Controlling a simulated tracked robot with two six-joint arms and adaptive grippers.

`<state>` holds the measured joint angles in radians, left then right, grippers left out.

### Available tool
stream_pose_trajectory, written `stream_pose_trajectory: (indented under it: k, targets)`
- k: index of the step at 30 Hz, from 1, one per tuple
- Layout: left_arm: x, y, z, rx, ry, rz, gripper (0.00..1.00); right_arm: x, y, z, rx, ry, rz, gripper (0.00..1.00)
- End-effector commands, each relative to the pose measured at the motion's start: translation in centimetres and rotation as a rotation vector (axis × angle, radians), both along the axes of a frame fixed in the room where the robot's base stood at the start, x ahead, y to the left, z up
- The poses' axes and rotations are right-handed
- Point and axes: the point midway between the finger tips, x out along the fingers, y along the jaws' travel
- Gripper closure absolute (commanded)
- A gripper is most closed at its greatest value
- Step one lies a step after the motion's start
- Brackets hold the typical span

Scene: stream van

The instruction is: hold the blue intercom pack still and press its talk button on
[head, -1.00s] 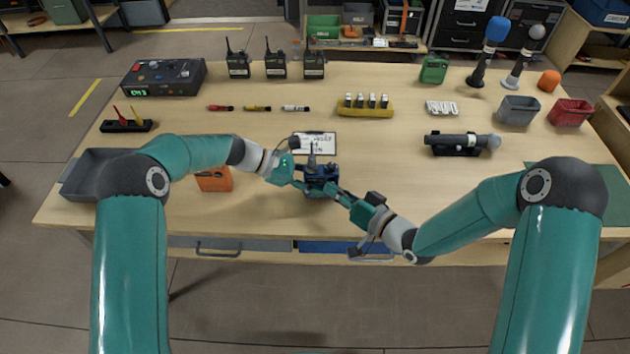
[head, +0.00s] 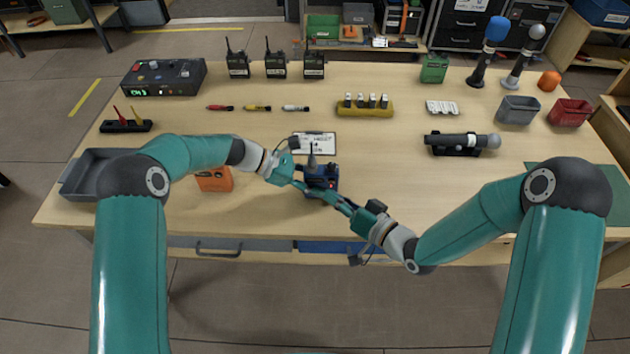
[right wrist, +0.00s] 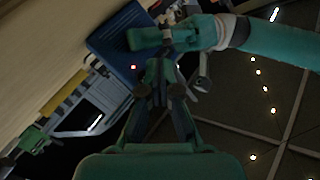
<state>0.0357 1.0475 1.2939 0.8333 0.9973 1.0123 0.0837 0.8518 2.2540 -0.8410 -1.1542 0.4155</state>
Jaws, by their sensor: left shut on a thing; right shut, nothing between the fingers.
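The blue intercom pack (head: 322,176) stands near the front middle of the table, its short dark antenna pointing up. My left gripper (head: 302,185) is shut on its left side. My right gripper (head: 337,198) is shut and empty, its tips close to the pack's lower front right. I cannot tell whether they touch it. A small red spot shows on the pack's upper right. In the right wrist view the blue pack (right wrist: 108,42) lies beyond the tips of my right gripper (right wrist: 158,78), partly covered by my left gripper (right wrist: 160,36). A red dot glows on its face. The talk button is not clearly visible.
An orange box (head: 214,179) stands left of the pack, under my left arm. A white card (head: 314,143) lies just behind the pack. A grey bin (head: 82,176) is at the left edge. The table right of the card is clear up to a dark cylinder (head: 462,141) on a stand.

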Motion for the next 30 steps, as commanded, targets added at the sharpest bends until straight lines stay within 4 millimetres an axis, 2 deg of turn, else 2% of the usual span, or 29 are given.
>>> stream_pose_trajectory:
  k: [14,27,28,30]
  targets:
    - [0.0,0.0,-0.1,0.001,0.0,0.0,0.99,-4.6,-0.1,0.0,0.001,0.001,0.0,1.0]
    - [0.0,0.0,-0.1,0.001,0.0,0.0,0.99,-5.1,-0.2,0.0,0.0,-0.001,0.0,1.0]
    - [0.0,0.0,-0.1,0.001,0.0,0.0,0.58,-5.1,-0.2,0.0,0.0,-0.001,0.0,1.0]
    - [0.0,0.0,-0.1,0.001,0.0,0.0,0.47,-5.1,-0.2,0.0,0.0,-0.001,0.0,1.0]
